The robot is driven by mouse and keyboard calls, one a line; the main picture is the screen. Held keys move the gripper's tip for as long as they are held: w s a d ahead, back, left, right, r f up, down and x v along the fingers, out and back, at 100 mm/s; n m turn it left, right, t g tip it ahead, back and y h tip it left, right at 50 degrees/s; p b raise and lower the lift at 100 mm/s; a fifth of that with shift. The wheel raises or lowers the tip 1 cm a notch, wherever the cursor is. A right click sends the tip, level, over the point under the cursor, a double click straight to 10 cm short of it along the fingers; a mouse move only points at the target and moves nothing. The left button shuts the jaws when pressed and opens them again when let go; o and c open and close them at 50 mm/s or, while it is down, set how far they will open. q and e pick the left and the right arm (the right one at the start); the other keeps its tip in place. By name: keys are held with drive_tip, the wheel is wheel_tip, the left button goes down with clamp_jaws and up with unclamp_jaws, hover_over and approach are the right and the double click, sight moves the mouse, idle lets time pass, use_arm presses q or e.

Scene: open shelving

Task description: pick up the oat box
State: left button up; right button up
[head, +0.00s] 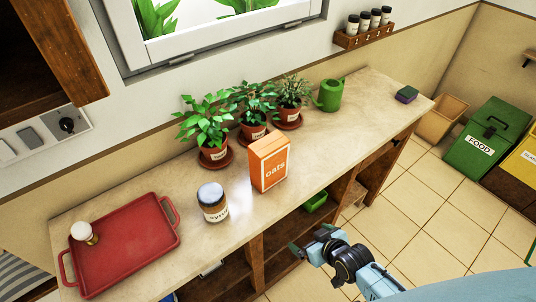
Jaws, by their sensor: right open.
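The orange oat box (270,165) stands upright on the countertop, with its "oats" label facing the front. It is in the middle of the head view, in front of the potted plants. My right gripper (299,247) is in front of the counter, below and to the right of the box, apart from it. The gripper is open and empty. My left gripper is not in the head view.
A labelled jar (212,203) stands left of the box. Potted plants (213,152) and a green watering can (330,96) stand behind. The counter (345,135) is clear right of the box.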

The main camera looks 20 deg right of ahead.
sight(275, 153)
drive_tip(key=w+a+r+n+t+y+p, duration=0.15)
drive_tip(key=w+r, duration=0.25)
drive_tip(key=r, duration=0.8)
drive_tip(key=w+a+r+t+y+p, duration=0.1)
drive_tip(key=w+a+r+t, duration=0.15)
drive_tip(key=r, duration=0.95)
drive_tip(key=shift+t+y, duration=0.25)
drive_tip(key=shift+t, duration=0.15)
drive_tip(key=x, duration=0.5)
drive_tip(key=r+x, duration=0.1)
drive_tip(key=x, duration=0.2)
drive_tip(key=shift+w+d, duration=0.15)
drive_tip(key=shift+w+a, duration=0.25)
drive_tip(key=shift+w, duration=0.55)
drive_tip(key=x, duration=0.4)
drive_tip(key=shift+w, duration=0.1)
drive_tip(key=c, duration=1.4)
